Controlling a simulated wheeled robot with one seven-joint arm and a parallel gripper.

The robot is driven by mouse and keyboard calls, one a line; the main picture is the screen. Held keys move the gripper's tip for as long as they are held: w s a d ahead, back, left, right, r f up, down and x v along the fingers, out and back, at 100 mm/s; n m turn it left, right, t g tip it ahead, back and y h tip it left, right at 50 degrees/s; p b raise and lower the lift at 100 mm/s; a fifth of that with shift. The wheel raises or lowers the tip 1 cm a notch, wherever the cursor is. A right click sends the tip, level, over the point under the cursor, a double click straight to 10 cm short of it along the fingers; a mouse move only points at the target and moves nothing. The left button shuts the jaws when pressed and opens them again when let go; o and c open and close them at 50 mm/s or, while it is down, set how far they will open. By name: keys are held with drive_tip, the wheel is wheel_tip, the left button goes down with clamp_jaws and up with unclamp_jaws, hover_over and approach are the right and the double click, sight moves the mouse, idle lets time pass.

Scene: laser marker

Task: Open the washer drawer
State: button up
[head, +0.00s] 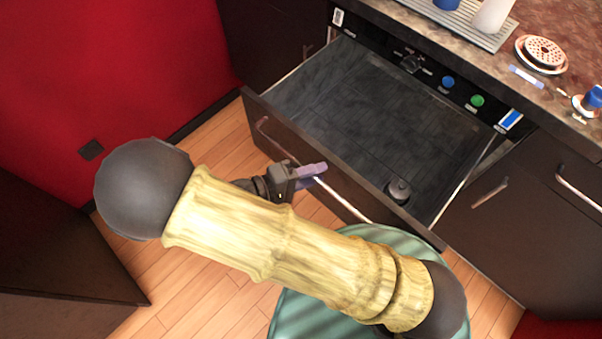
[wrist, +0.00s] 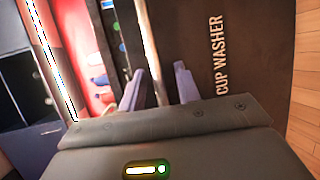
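The washer drawer (head: 285,134) is pulled well out of the dark cabinet, and its grey interior is exposed. Its front panel also shows in the wrist view with the words CUP WASHER (wrist: 222,55). The long metal handle (head: 345,203) runs along the drawer front. My gripper (head: 312,172) is at the middle of this handle. In the wrist view the two purple fingers (wrist: 159,85) stand apart with the handle bar (wrist: 147,35) running between them. A clear gap shows beside the bar, closer to the right finger. Part of the handle is hidden behind my gripper.
A small dark round fitting (head: 398,190) sits inside the drawer near its front right. A control panel with a blue button (head: 448,82) and a green button (head: 477,101) is above it. A teal rounded surface (head: 300,315) is below my arm. Wooden floor (head: 215,160) is clear at left.

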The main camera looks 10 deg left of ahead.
drive_tip(key=p+v, duration=0.1)
drive_tip(key=v, duration=1.6)
drive_tip(key=shift+s, duration=0.15)
drive_tip(key=shift+a, duration=0.15)
